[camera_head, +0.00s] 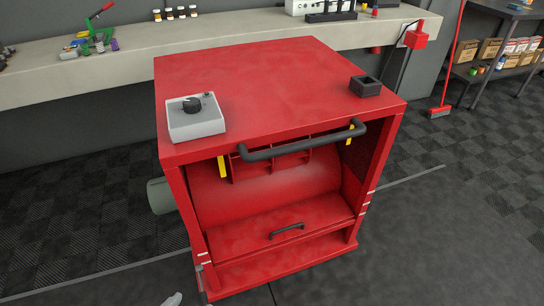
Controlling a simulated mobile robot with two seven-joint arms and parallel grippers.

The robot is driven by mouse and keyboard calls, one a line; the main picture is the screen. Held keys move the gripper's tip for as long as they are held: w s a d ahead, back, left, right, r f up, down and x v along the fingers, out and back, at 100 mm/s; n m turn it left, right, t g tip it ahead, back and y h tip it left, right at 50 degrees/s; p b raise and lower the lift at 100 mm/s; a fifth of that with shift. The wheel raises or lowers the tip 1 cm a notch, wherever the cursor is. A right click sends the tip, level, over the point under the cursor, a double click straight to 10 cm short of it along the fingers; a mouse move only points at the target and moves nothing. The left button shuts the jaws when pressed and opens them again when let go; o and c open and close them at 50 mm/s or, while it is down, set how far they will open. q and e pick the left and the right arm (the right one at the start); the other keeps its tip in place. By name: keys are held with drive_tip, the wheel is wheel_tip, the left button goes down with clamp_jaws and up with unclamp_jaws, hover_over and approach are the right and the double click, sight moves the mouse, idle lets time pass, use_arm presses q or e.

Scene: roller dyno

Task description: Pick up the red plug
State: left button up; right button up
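A red plug-like block (415,38) shows at the right end of the long bench, with a dark cable or strap hanging below it. I cannot tell whether it is seated in something. A smaller red piece (376,50) shows just under the bench edge to its left.
A large red dyno cabinet (245,70) with a black handle (300,142) fills the middle. On its top are a grey knob box (196,120) and a black square socket (366,86). A red broom (450,65) and a stocked shelf (490,75) stand right. Floor at right is clear.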

idle(0.4)
drive_tip(key=o, duration=0.5)
drive_tip(key=shift+c, duration=0.2)
use_arm(q)
drive_tip(key=c, duration=0.4)
use_arm(e)
drive_tip(key=c, duration=0.4)
use_arm(q)
drive_tip(key=shift+d, duration=0.1)
drive_tip(key=shift+c, duration=0.6)
use_arm(e)
drive_tip(key=shift+c, duration=0.3)
